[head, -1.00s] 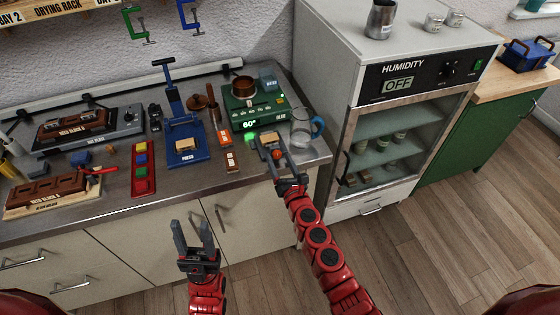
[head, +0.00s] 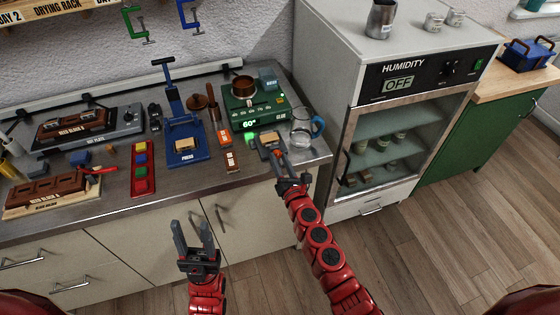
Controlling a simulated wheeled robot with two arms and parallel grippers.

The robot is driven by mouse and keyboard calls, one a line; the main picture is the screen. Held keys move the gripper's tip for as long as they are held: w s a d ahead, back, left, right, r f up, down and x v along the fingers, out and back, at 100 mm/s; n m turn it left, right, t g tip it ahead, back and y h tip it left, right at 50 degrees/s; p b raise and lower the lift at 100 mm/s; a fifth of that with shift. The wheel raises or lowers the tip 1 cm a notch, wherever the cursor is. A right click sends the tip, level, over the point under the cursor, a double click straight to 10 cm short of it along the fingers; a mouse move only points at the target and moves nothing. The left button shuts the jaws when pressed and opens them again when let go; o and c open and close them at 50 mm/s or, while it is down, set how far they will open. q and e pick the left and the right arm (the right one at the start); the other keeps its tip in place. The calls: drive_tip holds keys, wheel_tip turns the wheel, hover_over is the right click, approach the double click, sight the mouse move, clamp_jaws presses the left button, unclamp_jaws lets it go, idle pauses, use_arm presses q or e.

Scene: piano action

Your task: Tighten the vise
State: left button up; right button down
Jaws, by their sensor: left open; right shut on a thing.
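A small grey vise (head: 263,147) stands at the front right of the workbench, with a light wooden block (head: 270,137) at its top. My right gripper (head: 279,157) reaches in from the front and is shut at the vise's near side, on what appears to be its orange-red knob. My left gripper (head: 191,228) is open and empty, low in front of the cabinet doors and away from the vise.
A glass jug (head: 301,133) with a blue handle stands close right of the vise. A green glue heater (head: 252,108) is behind it. A blue press (head: 187,150) and a red tray (head: 143,181) are to the left. The humidity cabinet (head: 410,65) stands right.

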drive_tip(key=m+b, duration=0.1)
drive_tip(key=m, duration=0.4)
drive_tip(key=m+b, duration=0.1)
drive_tip(key=m, duration=0.3)
drive_tip(key=shift+f+m, duration=0.1)
drive_tip(key=shift+m, duration=0.2)
drive_tip(key=m, duration=0.4)
drive_tip(key=shift+m+b, duration=0.3)
drive_tip(key=shift+b, duration=0.05)
drive_tip(key=m, duration=0.4)
drive_tip(key=shift+d+m, duration=0.1)
drive_tip(key=shift+m, duration=0.2)
drive_tip(key=m+b, duration=0.1)
drive_tip(key=m, duration=0.2)
drive_tip(key=shift+f+m, duration=0.15)
drive_tip(key=shift+m, duration=0.15)
drive_tip(key=m+b, duration=0.1)
drive_tip(key=m, duration=0.1)
drive_tip(key=shift+m, duration=0.4)
drive_tip(key=m+b, duration=0.2)
drive_tip(key=m, duration=0.2)
drive_tip(key=shift+f, duration=0.15)
drive_tip(key=shift+m+b, duration=1.1)
drive_tip(key=shift+m, duration=0.5)
